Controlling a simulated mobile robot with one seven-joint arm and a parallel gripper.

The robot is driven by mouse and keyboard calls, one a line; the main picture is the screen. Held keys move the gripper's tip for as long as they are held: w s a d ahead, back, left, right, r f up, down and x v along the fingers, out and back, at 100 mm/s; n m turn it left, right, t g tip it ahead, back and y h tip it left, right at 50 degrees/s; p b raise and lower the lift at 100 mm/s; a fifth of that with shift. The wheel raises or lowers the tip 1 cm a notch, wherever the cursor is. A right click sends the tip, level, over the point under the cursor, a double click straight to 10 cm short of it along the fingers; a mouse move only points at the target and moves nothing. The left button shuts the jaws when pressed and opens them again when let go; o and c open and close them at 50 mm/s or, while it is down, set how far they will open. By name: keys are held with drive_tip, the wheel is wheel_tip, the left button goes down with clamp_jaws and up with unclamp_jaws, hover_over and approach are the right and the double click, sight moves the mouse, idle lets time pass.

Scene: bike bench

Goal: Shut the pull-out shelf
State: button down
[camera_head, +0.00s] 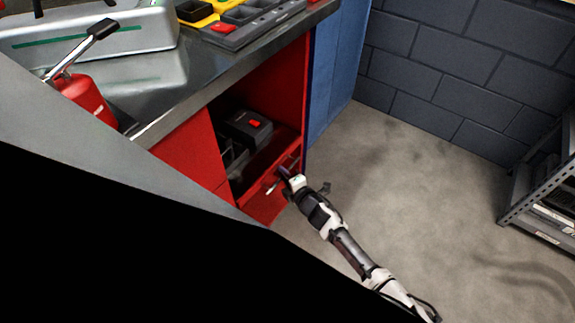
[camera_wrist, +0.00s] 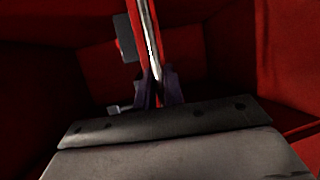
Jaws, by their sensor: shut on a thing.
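The red pull-out shelf (camera_head: 257,189) is in the open bay of the red cabinet under the bench. Its front edge stands at the bay's mouth, and how far out it is I cannot tell exactly. My gripper (camera_head: 284,173) is at the front of this shelf, reaching in from the lower right. In the wrist view my gripper (camera_wrist: 160,88) has its dark fingers closed on a thin red part with a pale strip (camera_wrist: 151,40). Whether this is the shelf's edge or its handle I cannot tell.
A dark case with a red patch (camera_head: 249,128) lies inside the bay. The metal bench top (camera_head: 205,80) overhangs the cabinet (camera_head: 183,157). A blue panel (camera_head: 337,65) stands to the right. The floor (camera_head: 420,190) is clear up to a grey rack (camera_head: 545,170).

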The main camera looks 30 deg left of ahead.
drive_tip(key=shift+a+r, duration=0.1)
drive_tip(key=c, duration=1.5)
unclamp_jaws()
drive_tip(key=shift+a, duration=0.15)
drive_tip(key=v, duration=1.4)
drive_tip(key=shift+f+p, duration=0.25)
drive_tip(key=shift+p, duration=0.1)
